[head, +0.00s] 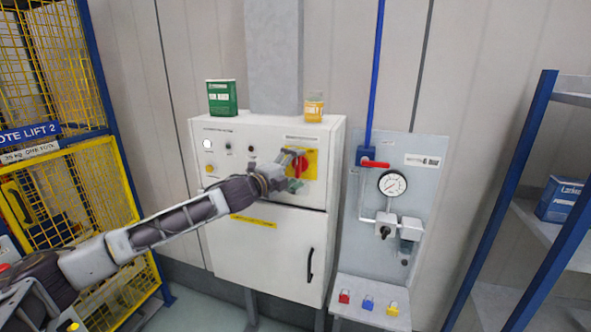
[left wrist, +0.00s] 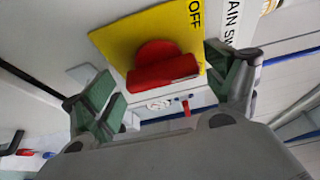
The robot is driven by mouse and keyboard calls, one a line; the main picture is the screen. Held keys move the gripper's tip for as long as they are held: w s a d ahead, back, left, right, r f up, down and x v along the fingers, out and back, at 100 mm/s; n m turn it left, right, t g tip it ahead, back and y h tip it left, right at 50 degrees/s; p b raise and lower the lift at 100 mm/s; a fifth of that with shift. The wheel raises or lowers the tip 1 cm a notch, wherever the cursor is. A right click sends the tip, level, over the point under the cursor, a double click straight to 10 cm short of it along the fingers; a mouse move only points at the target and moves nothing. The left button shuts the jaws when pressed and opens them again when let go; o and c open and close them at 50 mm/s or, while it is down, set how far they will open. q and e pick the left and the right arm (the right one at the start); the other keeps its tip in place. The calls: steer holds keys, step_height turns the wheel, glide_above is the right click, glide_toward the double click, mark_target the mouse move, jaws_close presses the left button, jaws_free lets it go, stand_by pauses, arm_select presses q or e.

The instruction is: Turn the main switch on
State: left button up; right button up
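The main switch is a red rotary knob (left wrist: 164,70) on a yellow plate (left wrist: 125,38) marked OFF, on the front of the white control cabinet (head: 262,255). In the head view the yellow plate (head: 311,165) shows at the cabinet's upper right, with the knob partly hidden by my gripper. My left gripper (head: 295,172) is in front of the switch. In the left wrist view, the green-padded fingers of my left gripper (left wrist: 172,90) are spread apart on either side of the red knob, with space between. My right gripper is not in view.
A gauge panel (head: 425,190) with a red-handled valve (head: 375,164) is to the right. A yellow cage (head: 75,180) stands left and a blue shelf rack (head: 520,215) right.

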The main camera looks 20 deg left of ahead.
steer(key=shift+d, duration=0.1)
arm_select(q)
steer(key=shift+r, duration=0.1)
steer(key=shift+v, duration=1.3)
steer(key=v, duration=0.9)
steer(key=shift+s, duration=0.2)
steer(key=shift+a, duration=0.15)
